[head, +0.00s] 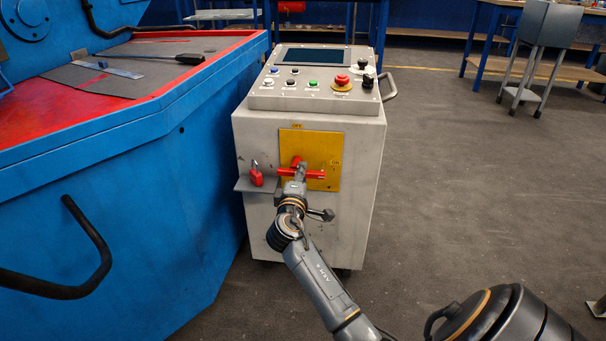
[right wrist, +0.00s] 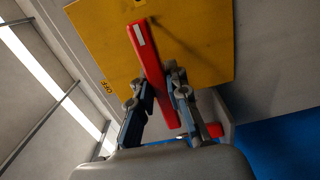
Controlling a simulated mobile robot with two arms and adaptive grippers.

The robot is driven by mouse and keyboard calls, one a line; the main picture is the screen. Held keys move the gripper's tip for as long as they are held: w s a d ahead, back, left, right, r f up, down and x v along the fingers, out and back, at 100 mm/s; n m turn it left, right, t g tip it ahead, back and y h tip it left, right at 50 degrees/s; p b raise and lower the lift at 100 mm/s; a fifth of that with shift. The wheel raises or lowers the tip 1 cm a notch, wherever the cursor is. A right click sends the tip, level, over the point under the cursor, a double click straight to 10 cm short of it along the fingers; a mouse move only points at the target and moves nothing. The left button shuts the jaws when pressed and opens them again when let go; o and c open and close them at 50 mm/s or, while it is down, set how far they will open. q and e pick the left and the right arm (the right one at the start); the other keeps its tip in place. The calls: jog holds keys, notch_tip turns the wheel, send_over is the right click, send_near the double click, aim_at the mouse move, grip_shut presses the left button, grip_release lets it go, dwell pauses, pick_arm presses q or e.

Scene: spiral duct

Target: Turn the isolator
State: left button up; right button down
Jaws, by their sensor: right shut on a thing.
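The isolator is a yellow plate (head: 323,147) on the front of a grey control cabinet, with a red bar handle (head: 316,174) across it. In the head view the bar lies about level. My right gripper (head: 298,172) is at the handle and covers part of it. The right wrist view shows the red handle (right wrist: 148,55) between the two fingers of the gripper (right wrist: 156,88), which are shut on it. The yellow plate (right wrist: 205,45) lies behind it, with a small dark label reading OFF near its edge. My left gripper is not in view.
A red padlock (head: 256,176) stands on a small grey ledge (head: 243,185) left of the plate. Buttons and a red stop knob (head: 342,80) are on the cabinet top. A blue machine (head: 120,170) stands close on the left. The floor (head: 460,200) at right is clear.

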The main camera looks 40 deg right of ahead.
jog(key=shift+w+a, duration=0.3)
jog(key=shift+a, duration=0.15)
jog(key=c, duration=1.3)
grip_release()
jog(key=shift+w+a+f, duration=0.1)
jog(key=shift+w+a, duration=0.1)
jog(key=shift+w, duration=0.15)
jog(key=shift+s+d, duration=0.1)
jog(key=shift+s, duration=0.3)
jog(key=v, duration=1.1)
jog(key=shift+s+a, duration=0.1)
jog(key=shift+a, duration=0.25)
